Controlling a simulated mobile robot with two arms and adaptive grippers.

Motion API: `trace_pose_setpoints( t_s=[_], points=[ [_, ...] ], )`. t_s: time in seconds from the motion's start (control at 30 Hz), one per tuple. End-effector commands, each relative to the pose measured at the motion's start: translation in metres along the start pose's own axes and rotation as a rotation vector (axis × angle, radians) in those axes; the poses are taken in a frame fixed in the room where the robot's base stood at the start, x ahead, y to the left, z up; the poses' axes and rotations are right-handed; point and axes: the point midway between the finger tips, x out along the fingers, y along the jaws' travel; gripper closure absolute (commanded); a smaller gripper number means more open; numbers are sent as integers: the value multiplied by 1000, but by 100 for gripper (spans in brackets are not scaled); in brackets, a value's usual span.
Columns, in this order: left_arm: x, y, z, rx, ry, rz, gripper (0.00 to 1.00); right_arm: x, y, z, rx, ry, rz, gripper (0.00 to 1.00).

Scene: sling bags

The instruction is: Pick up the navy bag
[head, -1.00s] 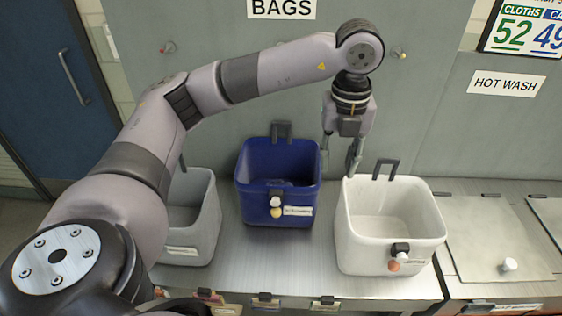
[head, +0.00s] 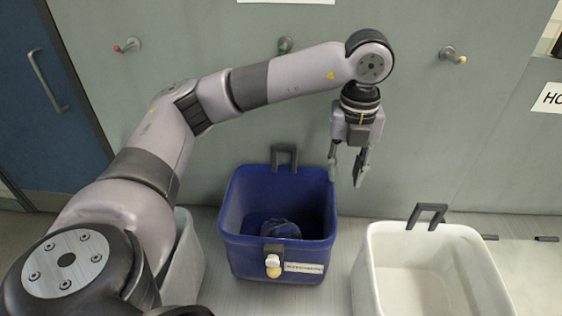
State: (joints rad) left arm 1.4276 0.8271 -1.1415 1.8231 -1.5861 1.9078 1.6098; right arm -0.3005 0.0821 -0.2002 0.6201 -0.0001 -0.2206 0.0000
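A dark navy lump (head: 280,229), which looks like the bag, lies in the bottom of a blue bin (head: 276,253). Its full shape is partly hidden by the bin's front wall. My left gripper (head: 347,172) hangs pointing down, just right of the blue bin's back right corner in the picture. Its two fingers are apart with nothing between them. My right gripper does not show.
A white bin (head: 386,282) stands to the right and a grey bin (head: 190,262) to the left, partly behind my arm. Wall pegs (head: 452,55) stick out behind.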

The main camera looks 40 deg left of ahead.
Motion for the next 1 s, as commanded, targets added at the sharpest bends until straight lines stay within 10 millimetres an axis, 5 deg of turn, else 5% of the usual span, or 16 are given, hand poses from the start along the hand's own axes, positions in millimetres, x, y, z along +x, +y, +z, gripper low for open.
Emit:
trace_pose_setpoints(
  t_s=[0.27,0.7,1.0],
  points=[
    [27,1,0,0,3,4,70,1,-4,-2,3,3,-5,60],
    [116,1,0,-1,2,3,70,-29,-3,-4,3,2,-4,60],
    [138,4,0,-1,2,3,70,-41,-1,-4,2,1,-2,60]
  ],
)
